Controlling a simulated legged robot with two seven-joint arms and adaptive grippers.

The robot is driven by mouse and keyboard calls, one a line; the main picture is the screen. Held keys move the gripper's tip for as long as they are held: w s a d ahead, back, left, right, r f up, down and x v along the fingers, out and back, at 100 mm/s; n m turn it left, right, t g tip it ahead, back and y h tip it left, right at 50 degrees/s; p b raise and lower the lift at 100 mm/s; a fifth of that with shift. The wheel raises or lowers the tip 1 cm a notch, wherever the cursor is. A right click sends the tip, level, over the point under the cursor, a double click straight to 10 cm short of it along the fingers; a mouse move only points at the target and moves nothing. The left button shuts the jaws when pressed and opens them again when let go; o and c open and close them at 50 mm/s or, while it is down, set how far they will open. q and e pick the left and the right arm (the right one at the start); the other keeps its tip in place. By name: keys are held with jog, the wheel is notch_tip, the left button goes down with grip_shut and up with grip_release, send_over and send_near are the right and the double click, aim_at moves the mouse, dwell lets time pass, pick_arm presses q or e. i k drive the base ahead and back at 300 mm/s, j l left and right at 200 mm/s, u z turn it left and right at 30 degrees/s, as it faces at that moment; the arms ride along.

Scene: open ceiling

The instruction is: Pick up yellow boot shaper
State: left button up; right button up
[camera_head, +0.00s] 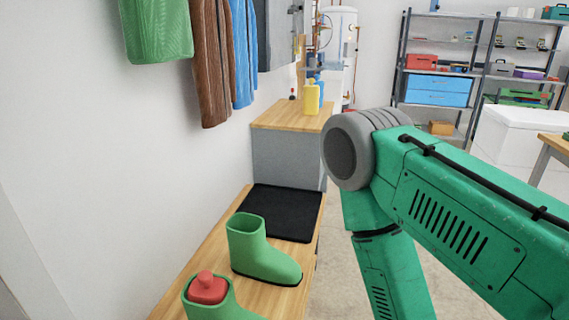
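A yellow object with a narrow top (311,98) stands on the wooden-topped grey cabinet at the back; it is too small to tell whether it is a boot shaper or a bottle. A green boot (262,252) stands upright on the wooden bench and looks empty. A second green boot (228,302) is at the bottom edge, partly cut off, with a red shaper (207,289) in its opening. My green right arm comes in from the right and bends down out of view. Neither gripper shows.
The bench (217,243) runs along the left wall, with a black mat (283,212) on it in front of the grey cabinet (287,157). A blue bottle (320,88) stands behind the yellow object. Clothes (209,62) hang above. Shelves (441,65) and a white chest (519,138) stand at the right.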

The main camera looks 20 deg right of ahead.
aim_at(311, 92)
jog(key=k+l, duration=0.1)
jog(key=l, duration=0.3)
jog(key=l+u, duration=0.3)
jog(key=l, duration=0.6)
jog(key=l+u, duration=0.25)
jog(key=l, duration=0.6)
jog(key=i+l+u, duration=0.2)
jog(key=l, duration=0.45)
jog(key=i+l+u, duration=0.25)
jog(key=l, duration=0.4)
jog(key=l+u, duration=0.2)
jog(key=l, duration=0.45)
jog(key=l+u, duration=0.2)
jog(key=l, duration=0.5)
jog(key=i, duration=0.05)
